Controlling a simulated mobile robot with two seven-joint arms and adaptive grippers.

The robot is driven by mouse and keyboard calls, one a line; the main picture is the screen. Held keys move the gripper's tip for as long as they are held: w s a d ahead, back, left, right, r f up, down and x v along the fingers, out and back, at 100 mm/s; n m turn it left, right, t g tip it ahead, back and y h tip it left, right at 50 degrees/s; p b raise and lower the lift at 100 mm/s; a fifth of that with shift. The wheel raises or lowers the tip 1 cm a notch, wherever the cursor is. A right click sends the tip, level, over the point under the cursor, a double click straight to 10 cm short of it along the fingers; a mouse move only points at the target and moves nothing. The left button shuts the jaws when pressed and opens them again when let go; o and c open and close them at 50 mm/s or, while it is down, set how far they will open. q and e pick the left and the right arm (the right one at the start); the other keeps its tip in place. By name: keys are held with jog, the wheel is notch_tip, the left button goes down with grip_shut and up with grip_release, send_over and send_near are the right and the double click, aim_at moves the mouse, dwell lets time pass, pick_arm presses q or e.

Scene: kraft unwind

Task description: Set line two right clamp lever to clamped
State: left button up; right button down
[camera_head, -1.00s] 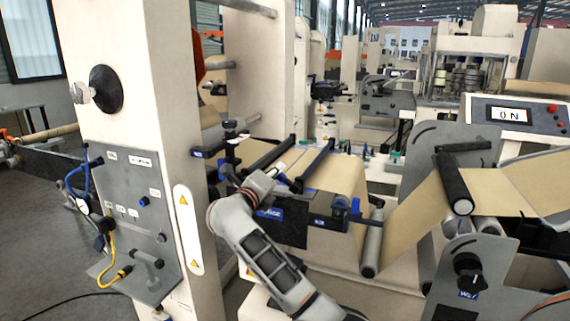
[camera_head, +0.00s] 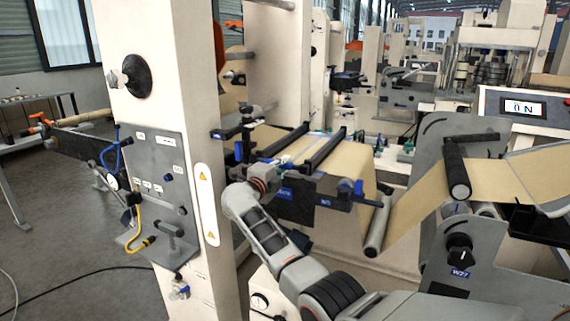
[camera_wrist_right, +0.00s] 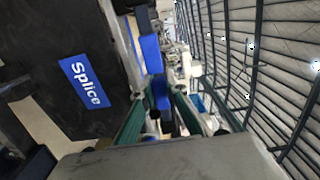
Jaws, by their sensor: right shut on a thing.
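The splice table (camera_head: 300,204) stands at the middle of the head view, with kraft paper over it and two black clamp bars, left (camera_head: 286,141) and right (camera_head: 325,150). My right gripper (camera_wrist_right: 160,100) is at the table's front side, by the blue Splice label (camera_wrist_right: 84,82). In the wrist view its two green-edged fingers close around a small blue lever piece (camera_wrist_right: 160,94). Another blue piece (camera_wrist_right: 150,54) lies just beyond it. In the head view my wrist hides the fingers, and I cannot tell which clamp the held lever belongs to. My left gripper is not in view.
A cream column (camera_head: 165,75) with a grey control panel (camera_head: 160,180) stands to the left of my arm. Blue knobs (camera_head: 346,186) and a roller (camera_head: 378,226) are at the table's right end. Grey floor (camera_head: 60,190) is open at the far left.

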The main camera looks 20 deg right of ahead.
jog(key=shift+f, duration=0.15)
jog(key=c, duration=2)
grip_release()
jog(key=shift+v, duration=3.85)
jog(key=shift+d, duration=0.1)
